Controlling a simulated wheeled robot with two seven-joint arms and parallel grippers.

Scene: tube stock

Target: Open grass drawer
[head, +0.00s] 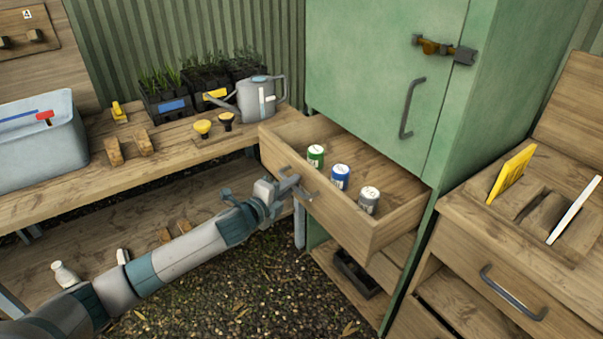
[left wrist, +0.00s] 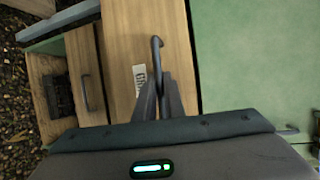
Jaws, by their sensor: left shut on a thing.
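The grass drawer (head: 345,228) stands pulled out below the green cabinet, with its inside showing. Three small cans stand in it: a green one (head: 316,156), a blue one (head: 340,177) and a grey one (head: 368,200). In the left wrist view the drawer front (left wrist: 147,25) has a white label (left wrist: 139,80), partly hidden by my fingers. My left gripper (head: 286,185) is shut on the drawer's dark bar handle (left wrist: 157,46); its fingers (left wrist: 164,92) meet around the bar. My right gripper is in neither view.
The green cabinet door (head: 385,75) above is closed. A bench with a watering can (head: 262,97) and seedling trays is at left. A wooden unit (head: 510,260) stands at right. Gravel floor is clear in front.

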